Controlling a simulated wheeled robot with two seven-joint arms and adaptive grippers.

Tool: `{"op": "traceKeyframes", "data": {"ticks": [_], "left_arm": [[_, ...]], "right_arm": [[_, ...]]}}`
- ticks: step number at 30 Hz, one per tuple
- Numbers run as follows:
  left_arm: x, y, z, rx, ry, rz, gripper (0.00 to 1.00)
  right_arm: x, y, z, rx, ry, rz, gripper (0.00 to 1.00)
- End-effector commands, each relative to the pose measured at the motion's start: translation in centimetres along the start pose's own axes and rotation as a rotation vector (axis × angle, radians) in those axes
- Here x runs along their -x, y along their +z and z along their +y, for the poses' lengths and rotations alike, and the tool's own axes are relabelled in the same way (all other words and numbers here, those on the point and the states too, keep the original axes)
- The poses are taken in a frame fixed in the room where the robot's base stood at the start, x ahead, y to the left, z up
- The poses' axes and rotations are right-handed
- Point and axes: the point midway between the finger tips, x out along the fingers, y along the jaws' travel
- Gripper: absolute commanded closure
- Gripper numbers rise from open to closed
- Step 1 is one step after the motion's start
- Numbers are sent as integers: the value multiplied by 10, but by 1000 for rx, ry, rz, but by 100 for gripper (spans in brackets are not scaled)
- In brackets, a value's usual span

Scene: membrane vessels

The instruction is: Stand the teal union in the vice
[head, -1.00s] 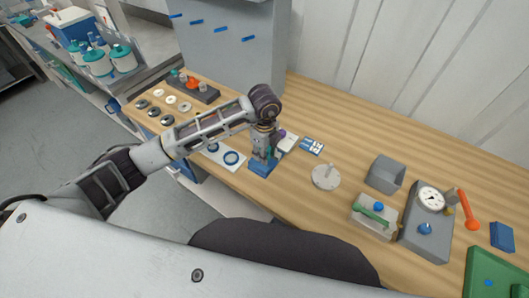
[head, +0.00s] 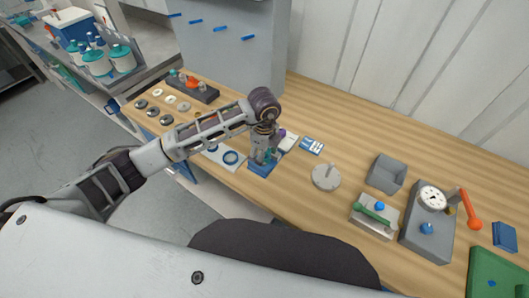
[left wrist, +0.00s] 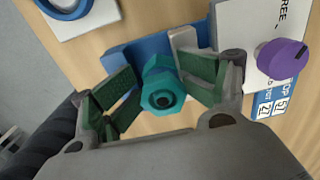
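The teal union (left wrist: 160,88) sits in the left wrist view with its open end towards the camera. My left gripper (left wrist: 160,86) has its green finger pads against both sides of the union, shut on it. The blue vice (left wrist: 128,56) with a grey jaw (left wrist: 184,42) lies right behind the union. I cannot tell whether the union touches the vice floor. In the head view the left gripper (head: 266,152) points down over the vice (head: 262,169), and its fingers mostly hide the union. My right gripper is not in view.
A white plate with a blue ring (head: 231,157) lies left of the vice. A purple knob (left wrist: 282,58) and a white card stand close on its right. A grey disc (head: 326,176), a grey box (head: 386,173) and a gauge unit (head: 428,228) are further right.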

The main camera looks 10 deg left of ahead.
Motion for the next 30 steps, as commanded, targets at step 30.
{"op": "traceKeyframes", "data": {"ticks": [30], "left_arm": [[23, -2, 4, -5, 13, 0, 43]], "right_arm": [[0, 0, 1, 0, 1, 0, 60]]}}
